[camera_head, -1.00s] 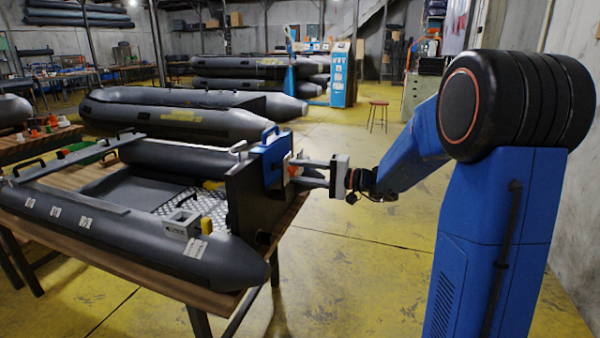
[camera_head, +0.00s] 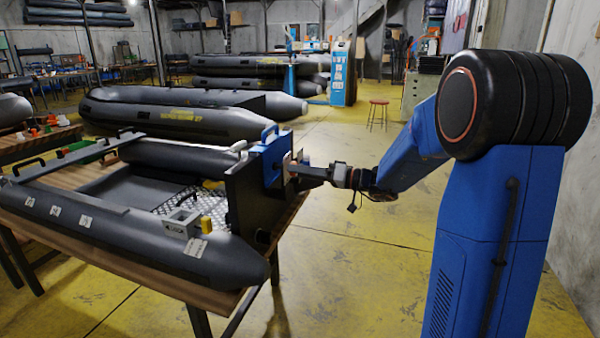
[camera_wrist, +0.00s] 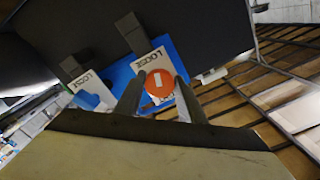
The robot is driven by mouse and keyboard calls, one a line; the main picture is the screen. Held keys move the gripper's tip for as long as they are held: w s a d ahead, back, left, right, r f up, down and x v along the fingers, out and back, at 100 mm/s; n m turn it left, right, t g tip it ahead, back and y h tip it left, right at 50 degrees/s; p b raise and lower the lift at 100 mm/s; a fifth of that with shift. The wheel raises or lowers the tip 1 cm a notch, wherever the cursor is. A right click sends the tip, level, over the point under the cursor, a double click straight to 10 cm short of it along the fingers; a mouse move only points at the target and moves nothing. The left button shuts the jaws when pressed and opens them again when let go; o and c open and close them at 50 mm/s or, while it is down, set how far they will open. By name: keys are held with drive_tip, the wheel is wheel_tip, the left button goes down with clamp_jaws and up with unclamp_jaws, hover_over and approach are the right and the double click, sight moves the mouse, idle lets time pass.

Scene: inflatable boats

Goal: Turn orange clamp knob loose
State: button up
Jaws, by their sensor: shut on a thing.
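The orange clamp knob (camera_wrist: 158,92) is round with a white bar across its face. My gripper (camera_wrist: 160,80) has one finger on each side of it and is shut on it. In the head view my gripper (camera_head: 296,172) reaches the outer face of the boat's dark transom board (camera_head: 245,200) from the right. The knob is mostly hidden there. The blue clamp bracket (camera_head: 271,152) sits on the transom. A white card marked LOOSE (camera_wrist: 152,61) lies behind the knob in the wrist view.
The grey inflatable boat (camera_head: 150,235) rests on a wooden-topped table. A second white LOOSE card (camera_wrist: 88,98) shows left of the knob. Open yellow floor (camera_head: 370,270) lies right of the table.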

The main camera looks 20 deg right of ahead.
drive_tip(key=shift+f+n, duration=0.15)
drive_tip(key=shift+n, duration=0.35)
drive_tip(key=o, duration=1)
drive_tip(key=shift+d, duration=0.1)
drive_tip(key=v, duration=1.7)
drive_tip(key=shift+s, duration=0.1)
drive_tip(key=shift+d, duration=0.1)
